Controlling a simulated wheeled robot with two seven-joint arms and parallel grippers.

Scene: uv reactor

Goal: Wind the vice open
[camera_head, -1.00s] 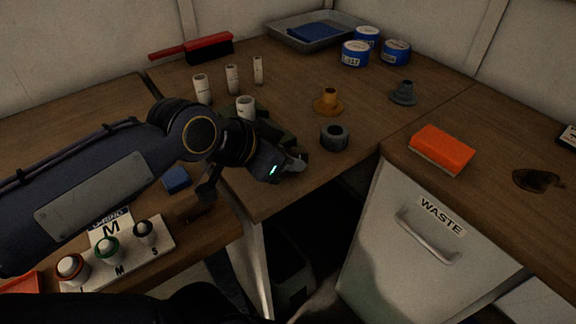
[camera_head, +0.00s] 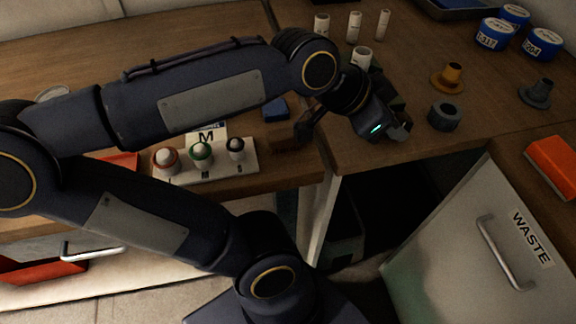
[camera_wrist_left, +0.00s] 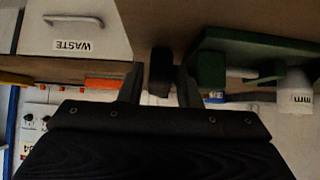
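The vice (camera_wrist_left: 250,50) is a green body at the upper right of the wrist view; in the head view only a dark part of it (camera_head: 396,103) shows behind my left gripper. A white cylinder (camera_wrist_left: 297,92) is at its right side in the wrist view; I cannot tell whether the jaws grip it. My left gripper (camera_wrist_left: 160,92) has its fingers apart, with a dark block or handle end (camera_wrist_left: 160,70) between them and narrow gaps at its sides. In the head view the left gripper (camera_head: 397,130) is at the bench's front edge. My right gripper is out of view.
A grey ring (camera_head: 444,116) and an orange flanged part (camera_head: 447,78) stand right of the gripper. White tubes (camera_head: 354,27) stand behind. A labelled plate with several knobs (camera_head: 215,165) is to the left. The WASTE drawer (camera_head: 470,250) is at lower right.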

